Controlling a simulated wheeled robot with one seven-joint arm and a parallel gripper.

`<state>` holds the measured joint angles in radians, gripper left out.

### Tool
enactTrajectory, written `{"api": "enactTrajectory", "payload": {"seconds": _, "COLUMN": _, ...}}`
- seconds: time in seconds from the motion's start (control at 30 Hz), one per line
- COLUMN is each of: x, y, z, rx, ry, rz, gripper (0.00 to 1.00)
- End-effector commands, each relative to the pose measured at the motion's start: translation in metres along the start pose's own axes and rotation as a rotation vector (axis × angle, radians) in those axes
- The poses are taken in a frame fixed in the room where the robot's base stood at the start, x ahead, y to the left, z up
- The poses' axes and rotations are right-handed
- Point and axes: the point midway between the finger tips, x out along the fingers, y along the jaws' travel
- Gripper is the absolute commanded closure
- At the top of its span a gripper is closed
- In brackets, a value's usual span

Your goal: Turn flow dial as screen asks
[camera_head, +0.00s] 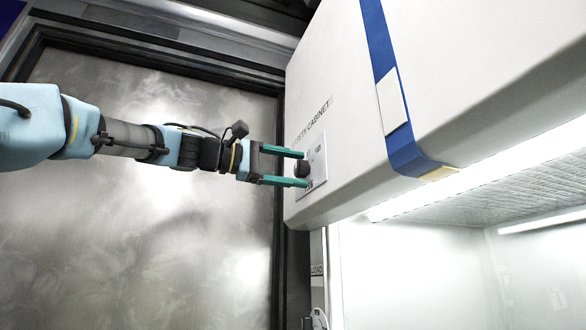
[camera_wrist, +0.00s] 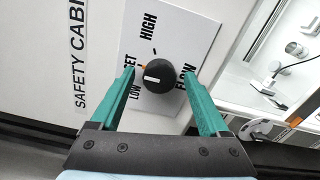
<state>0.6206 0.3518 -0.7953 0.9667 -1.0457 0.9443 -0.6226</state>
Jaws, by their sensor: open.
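The black flow dial (camera_wrist: 160,76) sits on a white panel (camera_wrist: 190,35) marked HIGH, LOW, FLOW and a partly covered word ending in "ET". The dial's white pointer mark faces left in the wrist view, towards the side with LOW. A small orange mark shows beside it near the left finger. My gripper (camera_wrist: 159,74) is open, with one green finger on each side of the dial; contact is not clear. In the head view my gripper (camera_head: 304,168) reaches the panel (camera_head: 318,150) on the cabinet's face, with the dial (camera_head: 301,169) between its fingertips. I see no readable screen.
The white safety cabinet (camera_head: 345,75) has a blue strap (camera_head: 378,35) over its front. Its lit interior (camera_head: 420,270) opens below right. A metal door (camera_head: 150,230) stands behind my arm. Small white items (camera_wrist: 297,48) show at the right of the wrist view.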

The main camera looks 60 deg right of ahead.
Motion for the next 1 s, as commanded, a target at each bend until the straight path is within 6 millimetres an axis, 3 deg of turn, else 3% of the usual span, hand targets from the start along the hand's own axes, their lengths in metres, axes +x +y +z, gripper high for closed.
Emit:
{"api": "enactTrajectory", "payload": {"seconds": 0.27, "x": -0.012, "y": -0.002, "z": -0.001, "rx": 0.001, "ry": 0.003, "rz": 0.001, "gripper": 0.21}}
{"api": "enactTrajectory", "payload": {"seconds": 0.7, "x": -0.092, "y": -0.002, "z": -0.001, "rx": 0.002, "ry": 0.004, "rz": 0.001, "gripper": 0.21}}
{"api": "enactTrajectory", "payload": {"seconds": 1.0, "x": -0.109, "y": 0.0, "z": 0.0, "rx": 0.0, "ry": 0.001, "rz": 0.0, "gripper": 0.21}}
